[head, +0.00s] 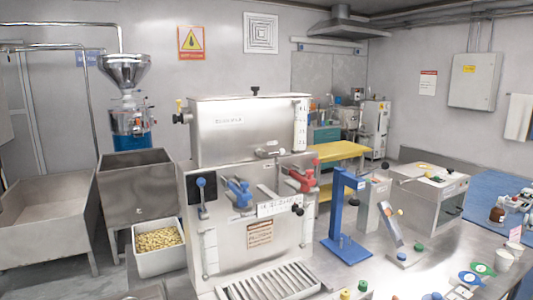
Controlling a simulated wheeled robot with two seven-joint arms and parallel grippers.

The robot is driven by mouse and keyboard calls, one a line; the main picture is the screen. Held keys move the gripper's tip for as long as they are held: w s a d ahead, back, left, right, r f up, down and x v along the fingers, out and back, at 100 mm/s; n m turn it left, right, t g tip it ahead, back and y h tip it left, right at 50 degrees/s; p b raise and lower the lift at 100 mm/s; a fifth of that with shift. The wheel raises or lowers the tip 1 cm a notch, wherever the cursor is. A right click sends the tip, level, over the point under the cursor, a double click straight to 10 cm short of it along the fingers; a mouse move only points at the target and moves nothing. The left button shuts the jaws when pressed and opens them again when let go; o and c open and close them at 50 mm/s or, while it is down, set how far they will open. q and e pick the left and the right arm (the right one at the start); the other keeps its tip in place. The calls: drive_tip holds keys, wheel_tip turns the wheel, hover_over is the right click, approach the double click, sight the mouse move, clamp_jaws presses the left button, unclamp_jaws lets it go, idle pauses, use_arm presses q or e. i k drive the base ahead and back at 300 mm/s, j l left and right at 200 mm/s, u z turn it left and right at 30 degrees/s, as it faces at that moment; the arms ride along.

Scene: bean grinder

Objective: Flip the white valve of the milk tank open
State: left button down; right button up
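The milk tank (235,134) is a steel box with a lid and black knob, on top of a steel dispenser body (232,242) in the middle of the head view. A small white valve (270,152) sits at the lower front of the tank, right of its middle. Its handle looks roughly level, but it is too small to tell its exact setting. Below it are a blue lever tap (239,194) on the left and a red one (301,179) on the right. Neither of my grippers shows in the head view.
A slatted drip tray (272,285) lies in front of the dispenser. A blue stand (341,215) is close on its right, with small coloured knobs nearby. A bin of beans (158,240) and steel tubs (139,190) stand on the left. The air in front of the white valve looks clear.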

sight(275, 153)
drive_tip(key=l+u, duration=0.35)
drive_tip(key=k+l+u, duration=0.15)
drive_tip(key=l+u, duration=0.2)
drive_tip(key=k+l+u, duration=0.15)
drive_tip(key=l+u, duration=0.25)
drive_tip(key=k+l+u, duration=0.2)
drive_tip(key=u, duration=0.15)
drive_tip(key=l, duration=0.15)
